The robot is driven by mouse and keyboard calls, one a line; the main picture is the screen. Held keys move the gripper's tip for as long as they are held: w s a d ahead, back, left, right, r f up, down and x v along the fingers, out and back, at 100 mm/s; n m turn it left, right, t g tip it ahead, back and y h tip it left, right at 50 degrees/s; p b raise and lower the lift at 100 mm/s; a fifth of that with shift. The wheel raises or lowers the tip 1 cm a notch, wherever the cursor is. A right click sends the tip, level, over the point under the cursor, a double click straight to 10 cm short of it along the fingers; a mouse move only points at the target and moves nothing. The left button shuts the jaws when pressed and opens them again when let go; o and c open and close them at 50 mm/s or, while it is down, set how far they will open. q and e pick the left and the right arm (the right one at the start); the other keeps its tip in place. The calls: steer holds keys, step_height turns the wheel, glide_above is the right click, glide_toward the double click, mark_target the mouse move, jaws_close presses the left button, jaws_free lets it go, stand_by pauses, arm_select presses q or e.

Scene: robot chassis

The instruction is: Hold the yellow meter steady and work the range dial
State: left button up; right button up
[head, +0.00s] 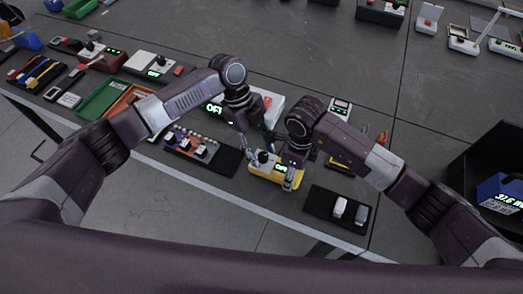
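The yellow meter (265,172) lies on the dark bench near its front edge, with a lit green display. A dark round dial (263,157) sits at its left end. My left gripper (257,150) points down at the dial end, its fingers spread apart; whether they touch the dial is unclear. My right gripper (291,179) is at the meter's right end, beside the display. Its fingers overlap the meter, and I cannot tell whether they grip it. The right arm hides part of the bench behind the meter.
A dark tray with two small switches (340,207) lies right of the meter. A panel with several knobs (191,144) lies to the left. Green (101,98) and orange trays stand further left. A black bin with a blue box (502,194) is far right.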

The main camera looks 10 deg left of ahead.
arm_select(q)
steer(key=shift+f, duration=0.1)
steer(key=shift+c, duration=0.4)
jaws_close()
